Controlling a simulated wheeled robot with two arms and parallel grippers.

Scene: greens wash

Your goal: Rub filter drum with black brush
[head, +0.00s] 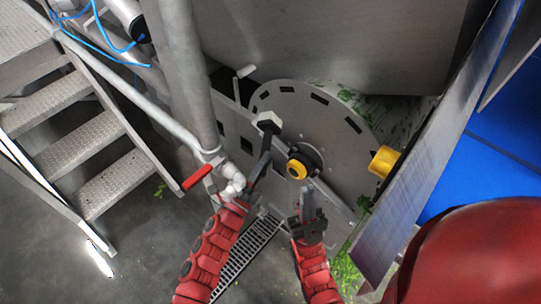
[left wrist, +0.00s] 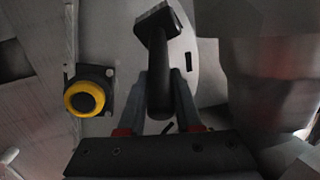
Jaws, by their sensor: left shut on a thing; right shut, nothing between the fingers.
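The filter drum (head: 322,107) is a grey disc with dark slots near its rim, with bits of green leaf on its side. The black brush (head: 266,146) is in my left gripper (head: 257,176), which is shut on its handle. The brush head points up and lies in front of the drum's left part; I cannot tell if it touches. In the left wrist view the brush (left wrist: 158,75) stands upright between the fingers, with the pale drum face (left wrist: 184,30) behind it. My right gripper (head: 308,203) is shut and empty, below the drum's hub.
A yellow-and-black round knob (head: 297,169) sits right of the brush, and a yellow cylinder (head: 383,161) further right. A red-handled valve (head: 197,177) and pipe stand close to my left gripper. Metal stairs (head: 85,155) are at left, a floor grate (head: 245,250) below.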

